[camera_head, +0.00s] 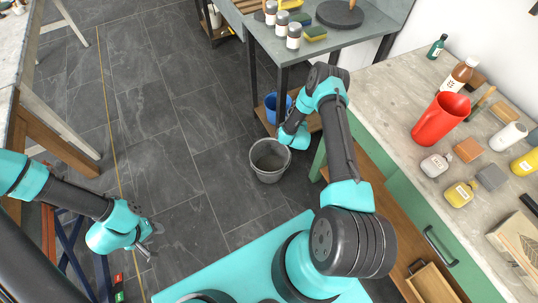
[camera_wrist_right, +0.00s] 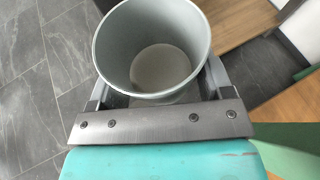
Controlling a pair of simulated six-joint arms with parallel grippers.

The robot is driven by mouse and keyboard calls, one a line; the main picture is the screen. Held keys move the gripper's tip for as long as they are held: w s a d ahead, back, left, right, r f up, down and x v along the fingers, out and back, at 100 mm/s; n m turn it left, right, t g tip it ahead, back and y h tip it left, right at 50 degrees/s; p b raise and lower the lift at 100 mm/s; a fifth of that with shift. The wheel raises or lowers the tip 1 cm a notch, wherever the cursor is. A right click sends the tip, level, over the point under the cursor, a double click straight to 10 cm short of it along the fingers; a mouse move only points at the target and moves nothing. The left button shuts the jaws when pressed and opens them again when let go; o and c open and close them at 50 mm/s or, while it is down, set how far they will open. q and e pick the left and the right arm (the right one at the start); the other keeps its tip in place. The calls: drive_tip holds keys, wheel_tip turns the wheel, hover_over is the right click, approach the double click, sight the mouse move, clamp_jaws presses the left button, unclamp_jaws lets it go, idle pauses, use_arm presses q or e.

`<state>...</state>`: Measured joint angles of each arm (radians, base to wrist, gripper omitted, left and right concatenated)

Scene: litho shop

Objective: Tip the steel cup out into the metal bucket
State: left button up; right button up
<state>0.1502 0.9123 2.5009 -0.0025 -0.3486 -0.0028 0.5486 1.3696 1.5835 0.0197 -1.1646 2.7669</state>
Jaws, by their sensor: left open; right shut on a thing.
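The steel cup (camera_head: 268,175), a grey tapered vessel with a wide open mouth, hangs upright over the dark floor in the head view. My right gripper (camera_head: 284,146) is shut on it. In the right wrist view the cup (camera_wrist_right: 115,55) sits between the two fingers (camera_wrist_right: 158,92), its mouth facing the camera. A pale round patch shows at its bottom; I cannot tell whether it is contents or the cup's floor. My left gripper (camera_head: 152,238) is open and empty above the floor at the lower left. I cannot make out a separate metal bucket.
A blue bucket (camera_head: 271,104) stands on a low shelf under the grey table (camera_head: 345,45). The counter (camera_head: 400,95) at right holds a red pitcher (camera_head: 440,120), bottles, sponges and blocks. A wooden trestle stands at far left. The tiled floor (camera_head: 180,120) between is clear.

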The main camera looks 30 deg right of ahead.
drive_tip(key=s+a+f, duration=0.2)
drive_tip(key=s+f, duration=0.2)
drive_tip(key=f, duration=0.8)
drive_tip(key=s+a+f, duration=0.2)
drive_tip(key=s+f, duration=0.2)
drive_tip(key=f, duration=0.8)
drive_tip(key=shift+w+a+n, duration=0.1)
drive_tip(key=shift+n, duration=0.2)
